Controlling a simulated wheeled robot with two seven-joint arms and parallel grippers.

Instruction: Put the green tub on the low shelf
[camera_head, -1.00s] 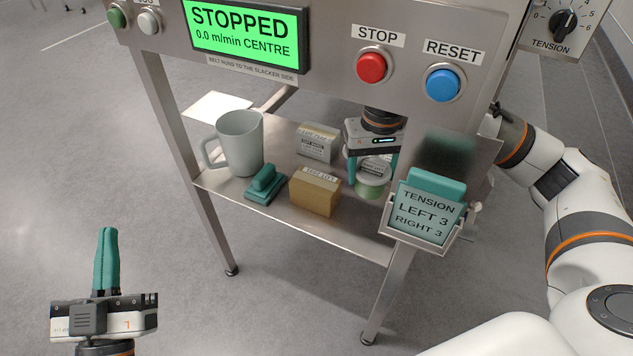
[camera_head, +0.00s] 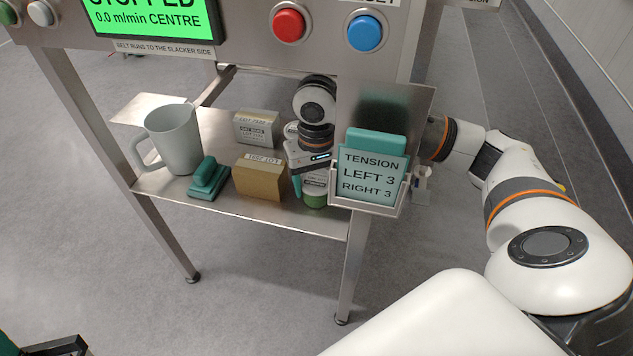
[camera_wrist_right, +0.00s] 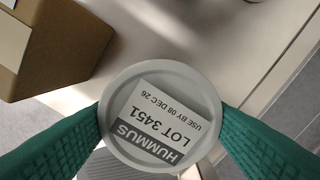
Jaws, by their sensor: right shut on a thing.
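The green tub (camera_head: 315,199) has a pale label and lid and is at the right end of the low shelf (camera_head: 215,206), close to its front edge. My right gripper (camera_head: 312,184) reaches down under the panel and is shut on it. In the right wrist view, the lid (camera_wrist_right: 160,117) marked HUMMUS, LOT 3451, lies between the two green fingers. I cannot tell whether the tub touches the shelf. A small part of my left gripper (camera_head: 42,345) shows at the bottom left corner, far from the shelf; its fingertips are not clear.
A sign holder (camera_head: 372,178) hangs in front, right of the tub.

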